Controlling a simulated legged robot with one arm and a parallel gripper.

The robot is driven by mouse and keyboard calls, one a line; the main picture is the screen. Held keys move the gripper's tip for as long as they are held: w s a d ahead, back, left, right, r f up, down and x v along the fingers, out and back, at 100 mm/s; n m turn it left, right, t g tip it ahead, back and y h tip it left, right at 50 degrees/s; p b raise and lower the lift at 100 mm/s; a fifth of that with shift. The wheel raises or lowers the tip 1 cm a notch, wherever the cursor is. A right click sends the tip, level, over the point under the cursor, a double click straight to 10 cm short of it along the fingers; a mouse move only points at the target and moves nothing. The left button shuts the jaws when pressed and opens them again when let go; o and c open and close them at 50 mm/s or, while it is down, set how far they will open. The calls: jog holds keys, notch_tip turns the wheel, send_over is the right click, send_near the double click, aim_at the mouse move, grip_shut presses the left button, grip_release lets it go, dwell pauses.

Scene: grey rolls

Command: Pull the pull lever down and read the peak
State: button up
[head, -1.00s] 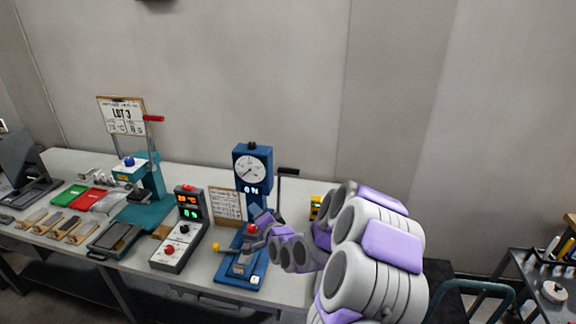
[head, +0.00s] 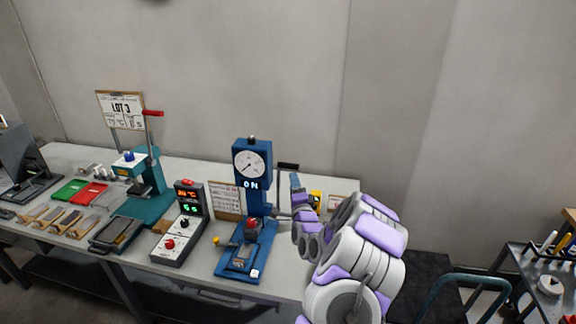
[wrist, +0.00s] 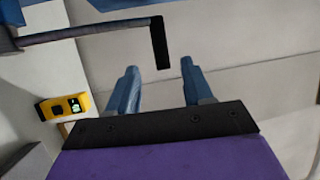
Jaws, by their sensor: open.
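The pull lever is a dark bar with a black handle (head: 288,166) on the right side of a blue pull tester (head: 253,200). The tester has a round white dial (head: 249,164) and a small display that seems to read 0 N. The handle is up, about dial height. In the wrist view the black handle (wrist: 160,42) hangs ahead of my gripper (wrist: 159,68), its lower end appearing between the two blue fingertips. The fingers are apart and empty. In the head view my gripper (head: 296,182) is just below the handle; I cannot tell if they touch.
A grey control box (head: 181,228) with red and green readouts stands left of the tester. A yellow device (head: 315,201) stands behind my arm; it also shows in the wrist view (wrist: 65,106). A teal press (head: 146,180) stands further left. The wall is behind.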

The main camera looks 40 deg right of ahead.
aim_at(290, 166)
jog(key=b+x, duration=0.1)
jog(key=x, duration=0.8)
jog(key=shift+w+d, duration=0.15)
jog(key=shift+w, duration=0.1)
jog(key=shift+b+x, duration=0.3)
jog(key=shift+x, duration=0.65)
jog(key=shift+c, duration=0.4)
jog(key=shift+s, duration=0.1)
grip_shut()
jog(key=shift+f, duration=0.1)
